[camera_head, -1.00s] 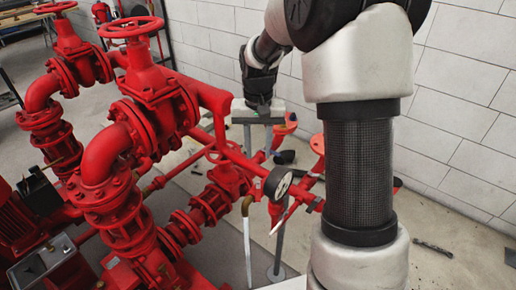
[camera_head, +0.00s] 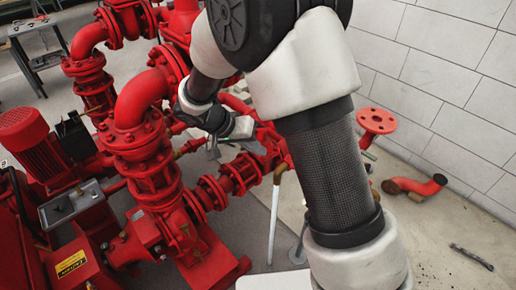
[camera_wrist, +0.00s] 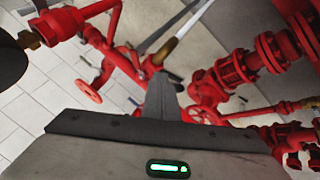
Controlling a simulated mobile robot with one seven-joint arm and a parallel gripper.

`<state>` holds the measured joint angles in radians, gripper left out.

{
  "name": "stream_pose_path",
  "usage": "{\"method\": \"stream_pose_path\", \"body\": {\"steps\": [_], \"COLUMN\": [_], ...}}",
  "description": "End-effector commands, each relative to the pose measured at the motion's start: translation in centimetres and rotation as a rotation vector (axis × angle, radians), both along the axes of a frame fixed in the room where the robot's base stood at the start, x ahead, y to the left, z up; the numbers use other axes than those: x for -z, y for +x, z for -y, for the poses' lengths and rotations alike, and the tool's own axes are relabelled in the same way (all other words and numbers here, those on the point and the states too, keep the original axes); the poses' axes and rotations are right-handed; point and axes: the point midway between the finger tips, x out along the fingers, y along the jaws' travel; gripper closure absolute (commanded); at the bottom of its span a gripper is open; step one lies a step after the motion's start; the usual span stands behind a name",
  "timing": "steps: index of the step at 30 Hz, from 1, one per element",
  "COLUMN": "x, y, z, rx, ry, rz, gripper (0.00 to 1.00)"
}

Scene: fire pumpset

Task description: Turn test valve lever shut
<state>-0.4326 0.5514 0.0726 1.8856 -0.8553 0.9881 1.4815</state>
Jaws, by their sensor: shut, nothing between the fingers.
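My gripper (camera_head: 213,152) is shut and empty, partly behind my arm, among the red pipes in the head view. In the wrist view its closed fingers (camera_wrist: 161,80) point at a brass elbow (camera_wrist: 164,50) with a long pale rod (camera_wrist: 190,22). The fingertips overlap the area just below the elbow there; I cannot tell whether they touch. In the head view the brass elbow (camera_head: 281,170) and rod (camera_head: 272,225) stand to the right of my gripper. I cannot make out the test valve lever for certain; my arm hides part of the piping.
Red flanged pipes (camera_head: 145,150) crowd the left and middle. A red flange (camera_head: 377,121) and a loose red elbow pipe (camera_head: 415,187) are right of my arm. Floor at right is mostly clear.

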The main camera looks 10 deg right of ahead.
Motion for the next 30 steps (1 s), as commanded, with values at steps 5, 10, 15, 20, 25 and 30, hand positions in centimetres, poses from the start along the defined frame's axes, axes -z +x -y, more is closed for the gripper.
{"method": "stream_pose_path", "body": {"steps": [5,10,15,20,25,30], "x": [3.5,4.9,4.9,4.9,4.9,4.9], "y": [0.8,1.1,0.5,0.2,0.2,0.2], "z": [2.4,4.6,6.5,7.2,7.3,7.3], "rx": [0.003,0.004,0.001,0.000,0.000,0.000], "ry": [-0.002,0.001,0.001,0.001,0.001,0.002], "rz": [-0.006,-0.002,-0.002,-0.003,-0.003,-0.002], "gripper": [1.00,1.00,1.00,1.00,1.00,1.00]}}
